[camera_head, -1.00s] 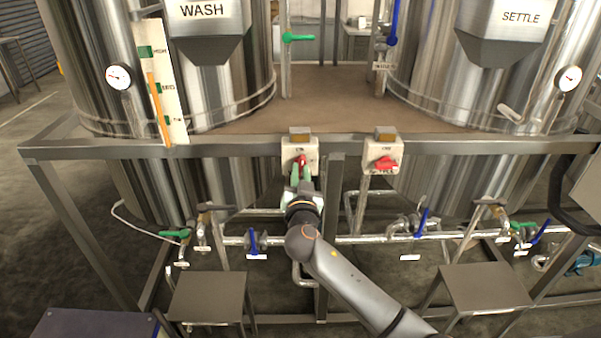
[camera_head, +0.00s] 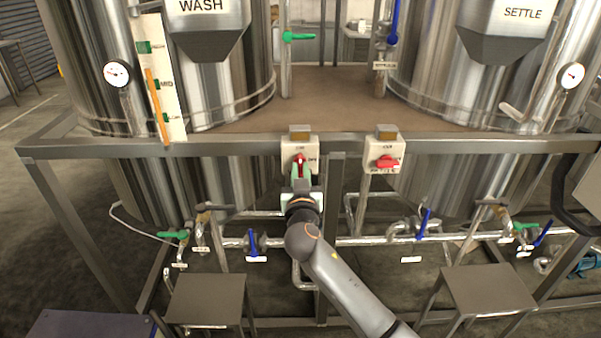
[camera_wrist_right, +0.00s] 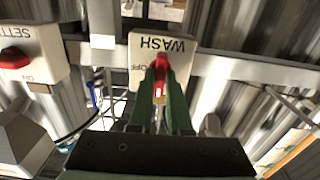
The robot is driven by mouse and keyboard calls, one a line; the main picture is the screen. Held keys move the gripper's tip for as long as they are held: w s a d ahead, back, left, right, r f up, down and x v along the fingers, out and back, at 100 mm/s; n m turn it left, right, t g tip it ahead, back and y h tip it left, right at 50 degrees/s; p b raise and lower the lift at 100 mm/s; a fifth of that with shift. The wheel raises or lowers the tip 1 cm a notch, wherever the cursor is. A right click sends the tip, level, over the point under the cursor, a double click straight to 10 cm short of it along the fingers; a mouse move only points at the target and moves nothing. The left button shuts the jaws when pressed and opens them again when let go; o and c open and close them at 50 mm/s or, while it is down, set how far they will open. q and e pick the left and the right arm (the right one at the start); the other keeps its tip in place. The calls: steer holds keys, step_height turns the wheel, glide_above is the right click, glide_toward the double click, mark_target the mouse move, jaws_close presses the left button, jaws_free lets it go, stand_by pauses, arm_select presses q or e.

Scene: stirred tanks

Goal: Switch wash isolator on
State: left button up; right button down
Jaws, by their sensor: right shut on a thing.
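The wash isolator is a pale box (camera_head: 312,148) on the frame rail between the two tanks, with a red handle (camera_head: 300,160) on its front. In the head view the handle stands about upright. My right gripper (camera_head: 300,172) reaches it from below, green fingers on the handle. In the right wrist view the box (camera_wrist_right: 148,50) appears upside down with its WASH label, and the fingers (camera_wrist_right: 160,92) are shut on either side of the red handle (camera_wrist_right: 160,72). They hide part of the handle and lettering. My left gripper is in neither view.
A similar isolator (camera_head: 371,153) with a red handle lying nearly level sits to the right on the same rail (camera_head: 230,147). It shows in the wrist view, marked SETTLE (camera_wrist_right: 40,52). Pipes with blue and green valve handles (camera_head: 253,243) run below.

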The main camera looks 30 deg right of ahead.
steer(key=c, duration=0.9)
jaws_free()
steer(key=shift+o, duration=0.2)
steer(key=b+v, duration=0.1)
steer(key=v, duration=1.1)
steer(key=shift+s, duration=0.25)
steer(key=shift+a, duration=0.15)
